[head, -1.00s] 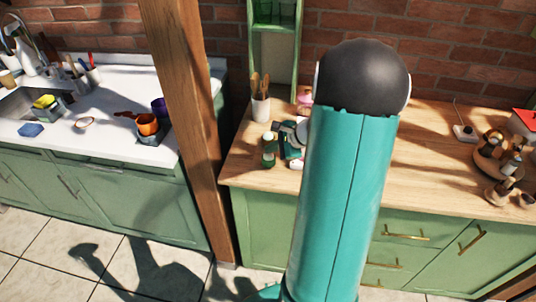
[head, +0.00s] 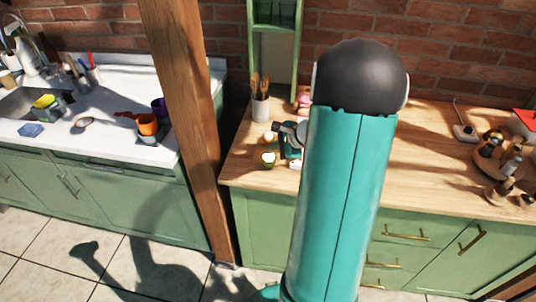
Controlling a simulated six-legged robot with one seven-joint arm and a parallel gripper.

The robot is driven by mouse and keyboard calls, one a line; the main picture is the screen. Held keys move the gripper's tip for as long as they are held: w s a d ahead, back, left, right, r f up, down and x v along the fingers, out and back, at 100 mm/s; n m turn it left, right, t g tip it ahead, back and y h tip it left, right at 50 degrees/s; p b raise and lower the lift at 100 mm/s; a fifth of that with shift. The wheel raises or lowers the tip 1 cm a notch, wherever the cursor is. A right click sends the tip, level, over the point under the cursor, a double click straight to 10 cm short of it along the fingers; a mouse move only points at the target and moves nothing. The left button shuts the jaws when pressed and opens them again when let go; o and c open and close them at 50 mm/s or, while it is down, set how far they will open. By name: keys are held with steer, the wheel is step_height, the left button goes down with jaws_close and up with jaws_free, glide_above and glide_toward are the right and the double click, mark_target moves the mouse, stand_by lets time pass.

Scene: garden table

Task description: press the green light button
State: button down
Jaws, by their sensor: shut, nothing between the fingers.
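My teal arm with a black joint stands in front of the wooden counter and hides part of it. My gripper (head: 287,139) shows only in part, left of the arm, low over the counter's left end; it is shut and holds nothing.
A pot of wooden utensils (head: 260,103) stands behind my gripper, beside a green shelf (head: 275,60). A wooden post (head: 190,130) rises on the left. A round tray (head: 500,166) with bottles is at the right. The counter's front left (head: 250,181) is clear.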

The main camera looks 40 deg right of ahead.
mark_target(273, 155)
steer(key=shift+r, duration=2.95)
steer(key=shift+d, duration=0.1)
